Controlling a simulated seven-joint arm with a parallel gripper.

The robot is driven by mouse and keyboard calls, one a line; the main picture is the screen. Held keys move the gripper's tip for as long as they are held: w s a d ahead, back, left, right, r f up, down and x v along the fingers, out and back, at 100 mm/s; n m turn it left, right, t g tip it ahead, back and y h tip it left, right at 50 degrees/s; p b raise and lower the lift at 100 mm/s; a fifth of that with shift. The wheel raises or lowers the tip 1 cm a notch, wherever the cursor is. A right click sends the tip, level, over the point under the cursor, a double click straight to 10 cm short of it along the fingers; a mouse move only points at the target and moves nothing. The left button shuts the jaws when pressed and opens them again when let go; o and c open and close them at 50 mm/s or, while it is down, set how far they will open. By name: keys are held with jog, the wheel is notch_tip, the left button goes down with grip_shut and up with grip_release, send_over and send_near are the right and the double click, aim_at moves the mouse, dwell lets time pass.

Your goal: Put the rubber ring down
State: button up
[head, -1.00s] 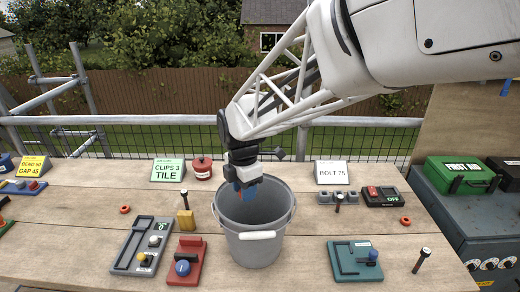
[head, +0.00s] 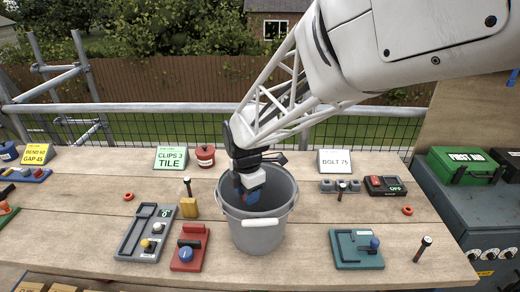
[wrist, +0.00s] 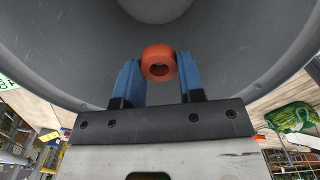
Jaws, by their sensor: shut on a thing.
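The orange-red rubber ring (wrist: 159,62) sits between the blue fingertips of my gripper (wrist: 159,78) in the wrist view. My gripper is shut on it. In the head view my gripper (head: 250,197) points down inside the mouth of the grey bucket (head: 256,236), and the ring is hard to make out there. In the wrist view the grey bucket wall (wrist: 60,50) surrounds the fingers, and the ring appears apart from the bucket's floor.
Two similar orange rings lie on the wooden bench, one at left (head: 128,197) and one at right (head: 407,210). A grey switch panel (head: 147,232), a red knob panel (head: 190,247) and a teal panel (head: 355,249) stand near the bucket. Bare bench lies between bucket and teal panel.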

notch_tip(320, 180, down, 13)
jog(key=shift+f, duration=0.2)
dwell(0.3)
jog(key=shift+f, duration=1.9)
jog(key=shift+f, duration=0.15)
jog(key=o, duration=1)
jog(key=shift+c, duration=0.2)
notch_tip(320, 180, up, 12)
